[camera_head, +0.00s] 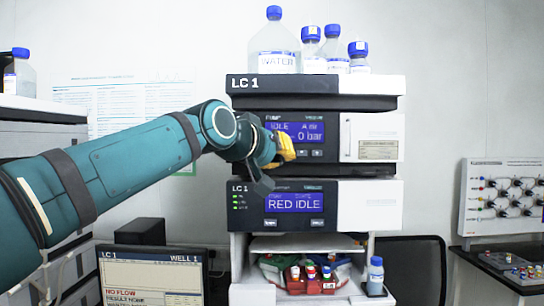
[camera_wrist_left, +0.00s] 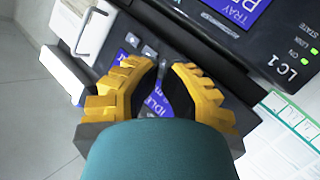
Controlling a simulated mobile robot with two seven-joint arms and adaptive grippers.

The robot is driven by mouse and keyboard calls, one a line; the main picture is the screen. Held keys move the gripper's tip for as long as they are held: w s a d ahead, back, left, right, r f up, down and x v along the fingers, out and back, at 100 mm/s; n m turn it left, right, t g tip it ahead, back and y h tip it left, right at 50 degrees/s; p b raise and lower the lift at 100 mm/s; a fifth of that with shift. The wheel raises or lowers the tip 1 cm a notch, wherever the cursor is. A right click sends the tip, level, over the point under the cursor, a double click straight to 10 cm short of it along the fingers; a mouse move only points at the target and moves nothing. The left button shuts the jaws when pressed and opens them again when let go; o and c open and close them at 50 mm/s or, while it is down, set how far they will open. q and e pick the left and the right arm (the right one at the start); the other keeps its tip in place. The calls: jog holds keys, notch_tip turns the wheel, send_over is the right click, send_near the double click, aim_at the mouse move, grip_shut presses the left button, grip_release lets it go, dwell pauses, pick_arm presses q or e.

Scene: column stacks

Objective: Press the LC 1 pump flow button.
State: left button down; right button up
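The LC 1 stack (camera_head: 350,103) stands in the middle of the head view. Its upper module has a blue pump display (camera_head: 310,135) reading IDLE and 0 bar, with small buttons (camera_head: 317,153) below it. My left gripper (camera_head: 287,147), with yellow fingers, is in front of this display and hides its lower left and part of the button row. In the left wrist view, the fingertips (camera_wrist_left: 165,68) are a small gap apart with nothing between them. The display (camera_wrist_left: 158,103) shows between the fingers, and two buttons (camera_wrist_left: 149,52) lie just beyond the tips. Contact cannot be told.
A lower module (camera_head: 295,202) reads RED IDLE and has its own buttons. Bottles (camera_head: 274,45) with blue caps stand on top of the stack. A monitor (camera_head: 152,280) at the lower left reads NO FLOW. A valve board (camera_head: 505,200) is at the right.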

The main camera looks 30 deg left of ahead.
pick_arm(q)
jog(key=shift+s+d, duration=0.65)
jog(key=shift+s, duration=0.35)
